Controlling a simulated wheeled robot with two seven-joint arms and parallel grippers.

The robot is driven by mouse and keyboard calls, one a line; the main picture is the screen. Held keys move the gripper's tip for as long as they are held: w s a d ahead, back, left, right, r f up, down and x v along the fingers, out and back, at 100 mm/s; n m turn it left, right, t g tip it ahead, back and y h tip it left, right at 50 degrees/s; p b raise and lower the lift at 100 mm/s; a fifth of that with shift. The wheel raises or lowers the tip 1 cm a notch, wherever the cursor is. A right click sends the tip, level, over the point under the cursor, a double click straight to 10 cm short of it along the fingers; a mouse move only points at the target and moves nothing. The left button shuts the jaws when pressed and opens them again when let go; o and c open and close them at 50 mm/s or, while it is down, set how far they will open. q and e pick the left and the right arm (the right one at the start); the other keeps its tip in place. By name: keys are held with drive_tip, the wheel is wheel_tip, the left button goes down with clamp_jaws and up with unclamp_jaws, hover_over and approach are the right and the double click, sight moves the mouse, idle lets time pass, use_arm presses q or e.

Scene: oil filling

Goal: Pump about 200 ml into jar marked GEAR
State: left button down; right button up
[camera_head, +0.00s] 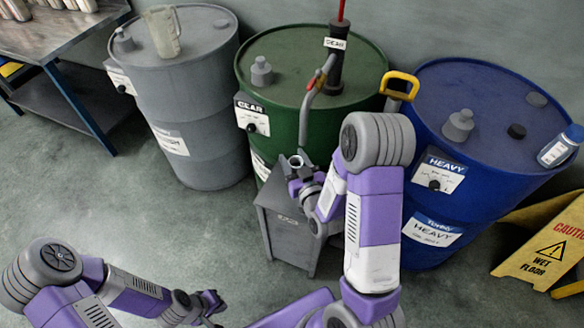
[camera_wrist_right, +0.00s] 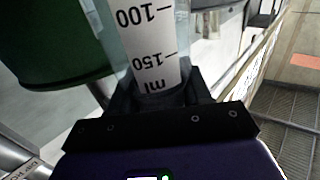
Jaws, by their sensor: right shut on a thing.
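The green drum (camera_head: 285,75) carries a label reading GEAR. A dark pump (camera_head: 333,60) with a red handle stands in its top, and its grey spout (camera_head: 306,115) hangs down over the drum's front. My right gripper (camera_head: 300,178) is shut on a clear jar (camera_head: 296,160) below the spout, above a grey stand. In the right wrist view the jar (camera_wrist_right: 150,50) shows a white scale with 100, 150 and ml between my fingers. A GEAR mark on the jar does not show, and I see no clear liquid level. My left gripper (camera_head: 212,306) is empty at lower left, its fingers apart.
A grey drum (camera_head: 185,95) with a clear jug (camera_head: 163,30) stands at left. A blue HEAVY drum (camera_head: 480,95) with a bottle (camera_head: 560,147) stands at right. The grey stand (camera_head: 287,235) is before the green drum. A wet floor sign (camera_head: 550,245) is at far right.

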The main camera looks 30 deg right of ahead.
drive_tip(key=shift+w+d+r+p, duration=0.15)
drive_tip(key=shift+w+d+p, duration=0.5)
drive_tip(key=shift+w+d, duration=0.4)
drive_tip(key=shift+w+d+p, duration=0.3)
drive_tip(key=shift+w+d, duration=0.2)
drive_tip(key=shift+d, duration=0.3)
drive_tip(key=shift+b, duration=0.35)
idle(0.9)
